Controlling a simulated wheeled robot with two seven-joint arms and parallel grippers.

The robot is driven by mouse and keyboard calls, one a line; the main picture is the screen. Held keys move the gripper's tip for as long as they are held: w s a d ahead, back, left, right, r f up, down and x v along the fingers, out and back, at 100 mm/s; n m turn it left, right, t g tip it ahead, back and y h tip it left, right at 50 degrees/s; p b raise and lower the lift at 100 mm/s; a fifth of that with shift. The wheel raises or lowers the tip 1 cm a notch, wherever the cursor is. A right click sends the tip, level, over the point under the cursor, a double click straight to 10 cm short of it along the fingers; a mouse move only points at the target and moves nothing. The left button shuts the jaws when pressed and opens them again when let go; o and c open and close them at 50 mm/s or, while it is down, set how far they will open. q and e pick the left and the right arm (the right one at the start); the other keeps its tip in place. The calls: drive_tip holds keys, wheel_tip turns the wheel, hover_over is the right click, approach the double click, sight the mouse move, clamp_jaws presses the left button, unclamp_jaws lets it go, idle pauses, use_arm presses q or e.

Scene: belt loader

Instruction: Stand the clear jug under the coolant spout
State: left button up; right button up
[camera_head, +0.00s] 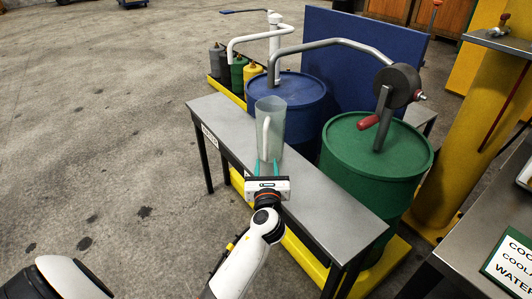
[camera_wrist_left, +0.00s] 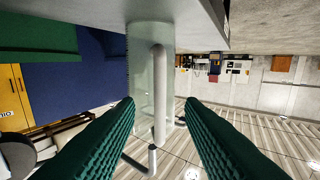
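The clear jug (camera_head: 276,140) stands upright on the grey bench (camera_head: 320,195), its white handle facing my left gripper. Its open mouth is just below the end of a grey spout pipe (camera_head: 330,43) in the head view; whether it is exactly under the outlet I cannot tell. My left gripper (camera_head: 263,168) is at the jug's near side, low down. In the left wrist view, which is upside down, the jug (camera_wrist_left: 141,70) and its handle (camera_wrist_left: 159,85) show between the two spread green fingers (camera_wrist_left: 160,105). No finger visibly closes on the handle. My right gripper is not in view.
A blue drum (camera_head: 300,92) and a green drum (camera_head: 375,150) with a crank stand behind the bench. A second, white pipe (camera_head: 255,34) curves left of the grey one. Small cans (camera_head: 238,72) stand behind. A worktop (camera_head: 480,235) is at right. Floor at left is clear.

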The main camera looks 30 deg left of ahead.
use_arm(q)
drive_tip(key=s+d+f+n+g+h, duration=0.3)
drive_tip(key=s+d+f+n+g, duration=0.1)
drive_tip(key=s+f+n, duration=0.3)
drive_tip(key=s+d+f+n+g+h, duration=0.3)
drive_tip(key=s+f+n, duration=0.5)
drive_tip(key=s+n, duration=0.3)
drive_tip(key=s+d+f+n+g+h, duration=0.4)
drive_tip(key=s+f+n, duration=0.4)
drive_tip(key=s, duration=0.3)
drive_tip(key=shift+s+d+n+g, duration=0.15)
drive_tip(key=shift+d+n+g, duration=0.4)
drive_tip(key=shift+d, duration=0.35)
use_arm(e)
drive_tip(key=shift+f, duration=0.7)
